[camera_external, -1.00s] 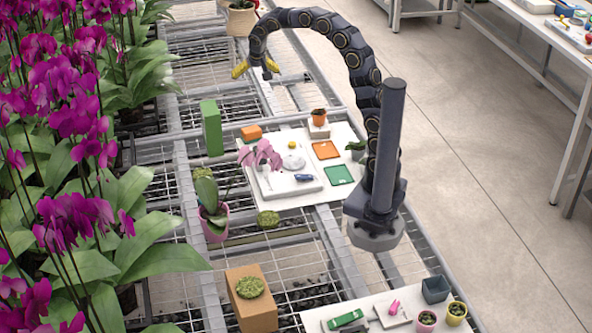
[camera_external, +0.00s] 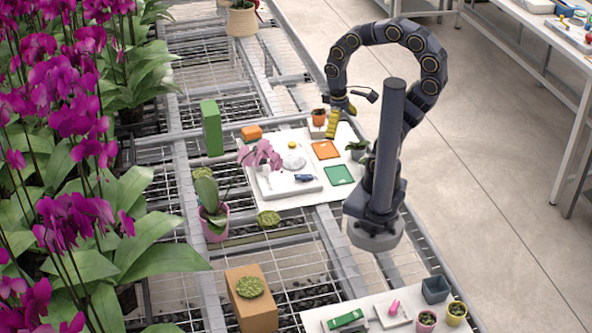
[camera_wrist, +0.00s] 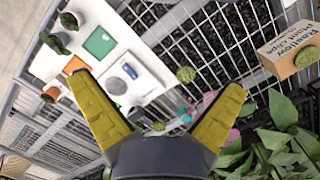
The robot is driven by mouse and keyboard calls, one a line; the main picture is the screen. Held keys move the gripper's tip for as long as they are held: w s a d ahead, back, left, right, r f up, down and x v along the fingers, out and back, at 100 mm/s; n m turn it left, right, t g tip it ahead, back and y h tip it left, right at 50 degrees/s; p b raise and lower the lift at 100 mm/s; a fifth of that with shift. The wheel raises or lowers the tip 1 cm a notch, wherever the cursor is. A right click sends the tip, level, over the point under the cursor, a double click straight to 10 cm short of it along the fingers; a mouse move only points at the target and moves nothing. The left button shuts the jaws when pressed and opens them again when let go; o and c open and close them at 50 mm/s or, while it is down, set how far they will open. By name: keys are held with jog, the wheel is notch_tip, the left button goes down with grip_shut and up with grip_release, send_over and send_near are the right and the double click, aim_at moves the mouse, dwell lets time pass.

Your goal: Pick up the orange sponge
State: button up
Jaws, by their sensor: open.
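The orange sponge (camera_external: 251,132) is a small orange block at the far left edge of the white board (camera_external: 287,202) in the external view. I cannot make it out in the wrist view, where a yellow finger may cover it. My gripper (camera_external: 340,118) is above the right far side of the board, to the right of the sponge and well apart from it. In the wrist view my gripper (camera_wrist: 158,88) has its two yellow fingers spread wide, with nothing held between them.
The board carries an orange tray (camera_external: 325,150), a green tray (camera_external: 339,175) and a potted plant (camera_external: 319,117). A tall green block (camera_external: 211,128) stands left of the sponge. A pink-flowered orchid (camera_external: 214,222) rises at the board's left. Open wire mesh surrounds the board.

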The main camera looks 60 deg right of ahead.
jog(key=shift+s+a+f, duration=0.1)
jog(key=shift+s, duration=0.4)
